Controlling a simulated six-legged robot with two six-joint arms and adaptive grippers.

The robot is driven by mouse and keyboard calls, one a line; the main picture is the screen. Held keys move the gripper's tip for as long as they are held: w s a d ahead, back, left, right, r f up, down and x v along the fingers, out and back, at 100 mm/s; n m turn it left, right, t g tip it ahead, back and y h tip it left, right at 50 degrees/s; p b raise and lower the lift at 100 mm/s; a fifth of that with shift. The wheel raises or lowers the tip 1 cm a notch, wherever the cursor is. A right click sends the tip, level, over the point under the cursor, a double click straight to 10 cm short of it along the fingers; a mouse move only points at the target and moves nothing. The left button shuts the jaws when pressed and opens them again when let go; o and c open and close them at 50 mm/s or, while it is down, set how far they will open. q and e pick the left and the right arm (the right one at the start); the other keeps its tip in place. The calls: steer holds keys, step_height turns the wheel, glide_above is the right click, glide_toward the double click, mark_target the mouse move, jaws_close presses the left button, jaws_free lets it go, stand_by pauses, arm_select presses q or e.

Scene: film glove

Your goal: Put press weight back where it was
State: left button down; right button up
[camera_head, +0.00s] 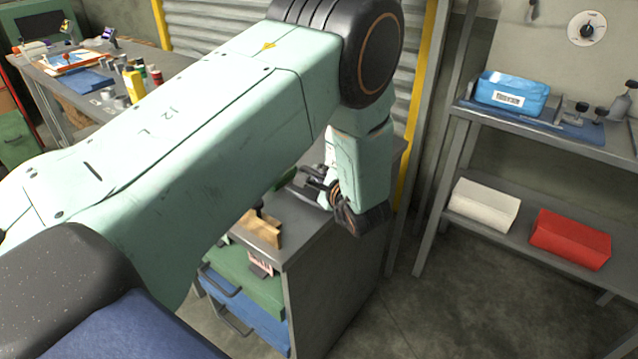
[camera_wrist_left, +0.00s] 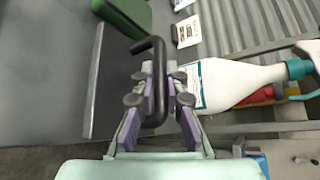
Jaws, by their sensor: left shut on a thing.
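My left gripper (camera_wrist_left: 158,95) is shut on a black bent handle (camera_wrist_left: 157,60), which stands up between its purple fingers in the left wrist view. I cannot tell whether this handle belongs to the press weight; no weight body shows below it. In the head view my left gripper (camera_head: 314,183) is over the grey cabinet top (camera_head: 322,222), partly hidden by my arm. Small metal pieces with dark knobs (camera_head: 577,110) stand on a blue mat on the right shelf; I cannot tell whether any is a press weight. My right gripper is not in view.
A wooden block (camera_head: 262,230) stands on the cabinet. A white spray bottle (camera_wrist_left: 235,82) lies across the wrist view, right of the fingers. The right rack holds a blue pack (camera_head: 512,92), a white box (camera_head: 485,205) and a red box (camera_head: 570,238). A cluttered workbench (camera_head: 165,62) stands at left.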

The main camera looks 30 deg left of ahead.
arm_select(q)
steer(key=shift+w+f, duration=0.15)
steer(key=shift+f, duration=0.8)
steer(key=c, duration=1.4)
jaws_free()
steer(key=shift+f, duration=0.2)
